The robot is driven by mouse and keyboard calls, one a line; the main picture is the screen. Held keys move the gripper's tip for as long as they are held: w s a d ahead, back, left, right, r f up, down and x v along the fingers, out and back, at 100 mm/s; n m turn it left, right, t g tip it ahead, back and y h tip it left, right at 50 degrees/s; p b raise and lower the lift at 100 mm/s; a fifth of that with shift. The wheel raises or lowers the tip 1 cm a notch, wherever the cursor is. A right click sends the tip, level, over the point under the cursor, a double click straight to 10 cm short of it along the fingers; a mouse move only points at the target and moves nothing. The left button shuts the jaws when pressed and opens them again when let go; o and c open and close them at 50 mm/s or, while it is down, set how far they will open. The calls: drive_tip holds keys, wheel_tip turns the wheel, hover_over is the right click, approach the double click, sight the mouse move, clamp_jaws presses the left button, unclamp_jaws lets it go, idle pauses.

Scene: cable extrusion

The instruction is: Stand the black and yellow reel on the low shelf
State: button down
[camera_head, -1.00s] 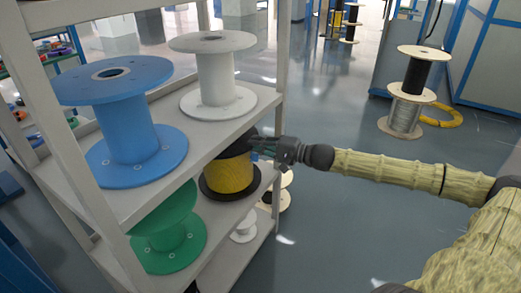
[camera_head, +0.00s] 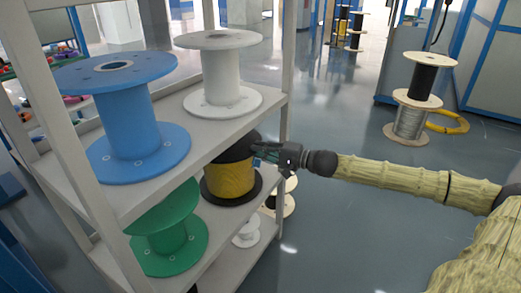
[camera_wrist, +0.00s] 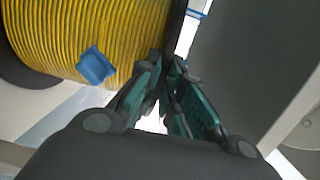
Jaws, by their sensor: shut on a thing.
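The black and yellow reel (camera_head: 231,179) has yellow cable windings between black flanges. It stands about upright at the right end of the lower shelf (camera_head: 222,217), under the upper board, which partly hides its top. I cannot tell whether its base touches the shelf. My gripper (camera_head: 258,151) reaches in from the right and is shut on the rim of the upper black flange. In the wrist view the fingers (camera_wrist: 168,72) close on the dark flange edge beside the yellow windings (camera_wrist: 95,40). A small blue patch (camera_wrist: 96,66) lies on the windings.
A green reel (camera_head: 165,235) stands left on the same shelf. Blue (camera_head: 125,120) and white (camera_head: 220,75) reels stand on the upper shelf (camera_head: 185,120). A shelf post (camera_head: 287,60) is close to my gripper. A small white reel (camera_head: 246,230) sits below.

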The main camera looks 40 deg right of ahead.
drive_tip(key=shift+f+b, duration=0.35)
drive_tip(key=shift+b, duration=0.1)
idle(0.6)
drive_tip(key=c, duration=1.5)
unclamp_jaws()
drive_tip(key=shift+s+d, duration=0.2)
drive_tip(key=shift+s, duration=0.2)
drive_tip(key=shift+v, duration=5.6)
